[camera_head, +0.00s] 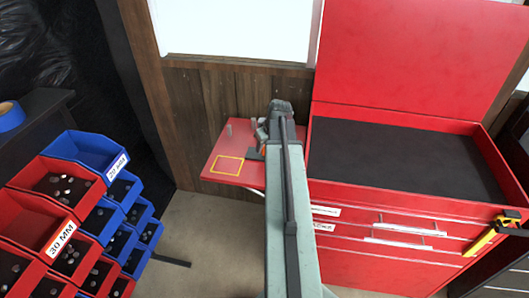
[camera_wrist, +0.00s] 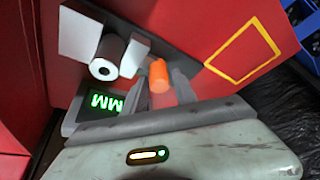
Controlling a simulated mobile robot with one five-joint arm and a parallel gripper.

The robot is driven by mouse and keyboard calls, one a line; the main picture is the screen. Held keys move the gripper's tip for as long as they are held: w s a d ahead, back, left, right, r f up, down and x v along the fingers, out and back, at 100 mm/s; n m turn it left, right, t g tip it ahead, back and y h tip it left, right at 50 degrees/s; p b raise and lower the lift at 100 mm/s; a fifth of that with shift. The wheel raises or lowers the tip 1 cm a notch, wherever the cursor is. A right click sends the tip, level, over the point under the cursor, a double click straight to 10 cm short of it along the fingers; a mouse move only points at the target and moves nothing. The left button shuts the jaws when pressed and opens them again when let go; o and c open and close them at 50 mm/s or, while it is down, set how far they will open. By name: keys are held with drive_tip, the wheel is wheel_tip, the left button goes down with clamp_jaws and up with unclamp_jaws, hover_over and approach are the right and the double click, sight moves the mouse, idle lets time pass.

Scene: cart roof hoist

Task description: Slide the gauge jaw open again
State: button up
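The gauge (camera_wrist: 180,42) has a dark base on the red shelf, two pale jaw blocks and a green-lit MM display (camera_wrist: 106,103). A light hollow cylinder (camera_wrist: 106,58) sits between the left jaw block (camera_wrist: 76,35) and the right jaw block (camera_wrist: 134,46), with little or no gap. An orange knob (camera_wrist: 158,76) stands beside the right block. My gripper (camera_wrist: 160,82) has one finger on each side of the knob, and the fingertips appear to press on it. In the head view my arm largely hides the gauge (camera_head: 260,130); a bit of orange shows beside it.
Labelled part bins (camera_head: 60,185) stand at the left.

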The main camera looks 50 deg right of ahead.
clamp_jaws()
idle(1.4)
